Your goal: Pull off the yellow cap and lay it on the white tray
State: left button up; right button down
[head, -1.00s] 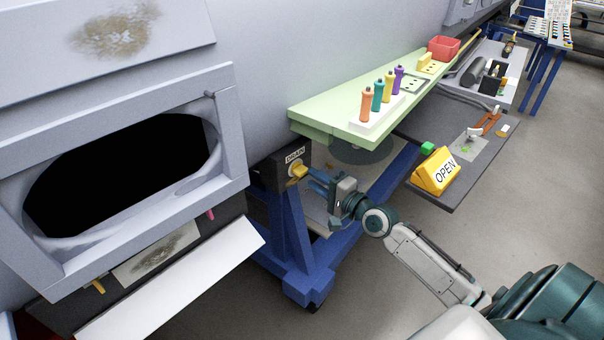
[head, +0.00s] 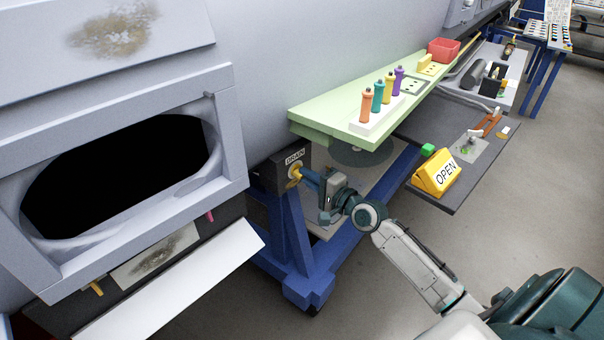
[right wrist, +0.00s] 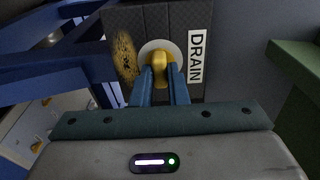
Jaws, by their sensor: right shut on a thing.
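The yellow cap (head: 293,174) sits on a pale round fitting on the dark block beside the DRAIN label. It also shows in the right wrist view (right wrist: 159,66), its tab between my fingers. My right gripper (head: 303,177) is shut on the cap, with its blue fingers on both sides of it, also in the right wrist view (right wrist: 160,88). The cap still looks seated against the fitting. A white slanted panel (head: 185,285) is at lower left, and a pale flat surface (head: 322,222) lies within the blue frame; I cannot tell which is the white tray. My left gripper is not in view.
The blue frame (head: 300,245) stands around and below the drain block (head: 268,180). A green shelf (head: 325,118) with several coloured bottles juts out above right. A yellow OPEN sign (head: 437,174) stands on a dark shelf (head: 455,190) at right. Open floor lies in front.

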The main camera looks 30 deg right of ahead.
jog(key=shift+s, duration=0.1)
jog(key=p+v, duration=0.1)
jog(key=v, duration=0.5)
jog(key=shift+s, duration=0.25)
dwell(1.5)
jog(key=shift+s+d, duration=0.15)
jog(key=shift+s, duration=0.1)
dwell(0.4)
jog(key=shift+p+v, duration=0.5)
jog(key=shift+v, duration=2.45)
jog(key=shift+w, duration=0.1)
